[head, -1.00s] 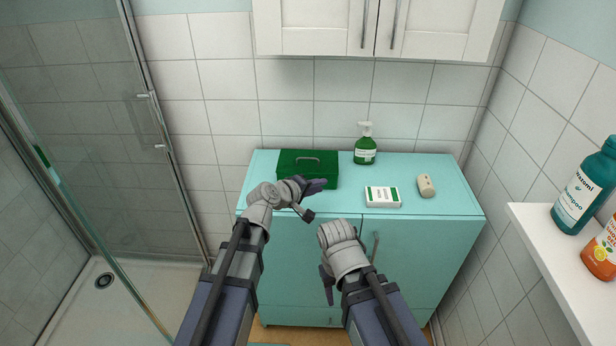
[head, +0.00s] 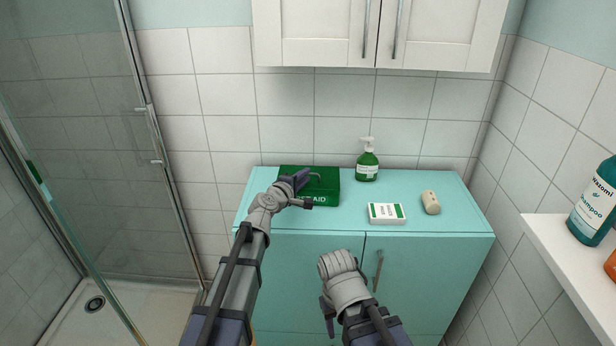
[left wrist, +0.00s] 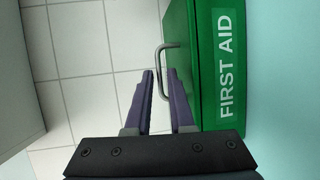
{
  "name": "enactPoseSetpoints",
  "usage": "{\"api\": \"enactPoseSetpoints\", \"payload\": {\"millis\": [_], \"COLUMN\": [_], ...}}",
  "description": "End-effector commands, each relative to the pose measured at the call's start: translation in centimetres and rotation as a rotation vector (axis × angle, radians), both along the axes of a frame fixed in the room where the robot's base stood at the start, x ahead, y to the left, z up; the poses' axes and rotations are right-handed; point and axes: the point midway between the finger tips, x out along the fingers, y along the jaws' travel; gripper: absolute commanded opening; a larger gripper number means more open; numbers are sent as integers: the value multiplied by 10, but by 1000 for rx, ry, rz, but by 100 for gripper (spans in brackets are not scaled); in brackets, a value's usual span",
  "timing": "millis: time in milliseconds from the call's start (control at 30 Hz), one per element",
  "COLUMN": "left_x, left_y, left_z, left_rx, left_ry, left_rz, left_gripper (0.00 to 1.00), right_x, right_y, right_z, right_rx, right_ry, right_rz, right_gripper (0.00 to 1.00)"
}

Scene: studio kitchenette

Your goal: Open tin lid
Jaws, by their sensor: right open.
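The green first aid tin (head: 325,195) stands shut on the turquoise cabinet top, at its back left. Its thin metal handle (head: 316,175) is on the lid, partly hidden by my left gripper in the head view. My left gripper (head: 306,190) is open in front of the tin. In the left wrist view, its two purple fingers (left wrist: 160,73) are apart, with the handle (left wrist: 164,48) showing between and just beyond their tips. I cannot tell whether they touch it. My right gripper (head: 327,308) is open and empty, low in front of the cabinet doors.
A green pump bottle (head: 367,165), a white and green box (head: 387,213) and a beige cylindrical object (head: 430,202) stand right of the tin on the cabinet top (head: 460,220). A white wall cabinet (head: 375,30) hangs above. A white shelf (head: 560,250) with bottles is at right.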

Motion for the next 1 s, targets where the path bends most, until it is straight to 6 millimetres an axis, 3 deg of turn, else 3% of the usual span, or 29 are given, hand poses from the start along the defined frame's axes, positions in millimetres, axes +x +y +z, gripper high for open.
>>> {"api": "enactPoseSetpoints", "payload": {"millis": [33,200,467,667,1000], "left_x": [11,25,25,24,24], "left_y": [-4,-11,-11,-11,-11], "left_z": [-3,-5,-5,-5,-5], "left_rx": [1,0,0,0,0], "left_ry": [0,0,0,0,0], "left_rz": [-1,-1,0,-1,-1], "left_gripper": [21,21,21,0,0], "right_x": [0,0,0,0,0], "right_y": [0,0,0,0,0], "right_z": [-3,-6,-5,-5,-5], "right_rx": [0,0,0,0,0], "right_ry": [0,0,0,0,0], "right_rz": [0,0,0,0,0], "right_gripper": [50,50,50,50,50]}}
